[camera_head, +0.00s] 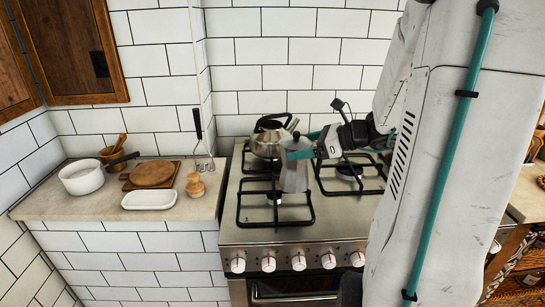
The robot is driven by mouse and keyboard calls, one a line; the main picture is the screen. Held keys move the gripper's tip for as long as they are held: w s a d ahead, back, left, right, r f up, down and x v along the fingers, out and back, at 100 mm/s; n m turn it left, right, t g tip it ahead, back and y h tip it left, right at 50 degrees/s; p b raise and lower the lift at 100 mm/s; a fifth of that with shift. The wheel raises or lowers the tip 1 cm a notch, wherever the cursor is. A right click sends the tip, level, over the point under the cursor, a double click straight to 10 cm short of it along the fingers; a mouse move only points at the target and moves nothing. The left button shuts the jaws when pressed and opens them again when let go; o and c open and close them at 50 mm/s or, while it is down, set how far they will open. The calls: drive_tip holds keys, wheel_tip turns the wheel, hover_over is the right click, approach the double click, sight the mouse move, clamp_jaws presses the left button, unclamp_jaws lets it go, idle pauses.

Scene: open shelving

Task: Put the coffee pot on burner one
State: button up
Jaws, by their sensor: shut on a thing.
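The coffee pot (294,176) is a small grey metal moka pot, upright at the left part of the stove (331,230). My gripper (307,152) reaches in from the right and is shut on the coffee pot near its upper part. The pot overlaps the right side of the front left burner grate (262,208) in the picture. I cannot tell whether its base touches the grate or hangs above it. No burner numbers are readable. My arm hides the right part of the stove.
A steel kettle (266,144) stands on the back left burner, close behind the coffee pot. Left of the stove, the counter (95,207) holds a white saucepan (83,180), a wooden board (150,176), a white dish (149,200) and wooden shakers (195,186).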

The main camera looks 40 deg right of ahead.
drive_tip(key=d+x, duration=0.1)
drive_tip(key=x, duration=0.8)
drive_tip(key=shift+w+f, duration=0.3)
drive_tip(key=shift+w, duration=0.35)
drive_tip(key=shift+d+f, duration=0.1)
drive_tip(key=shift+d, duration=0.05)
drive_tip(key=shift+f, duration=0.15)
drive_tip(key=o, duration=1.8)
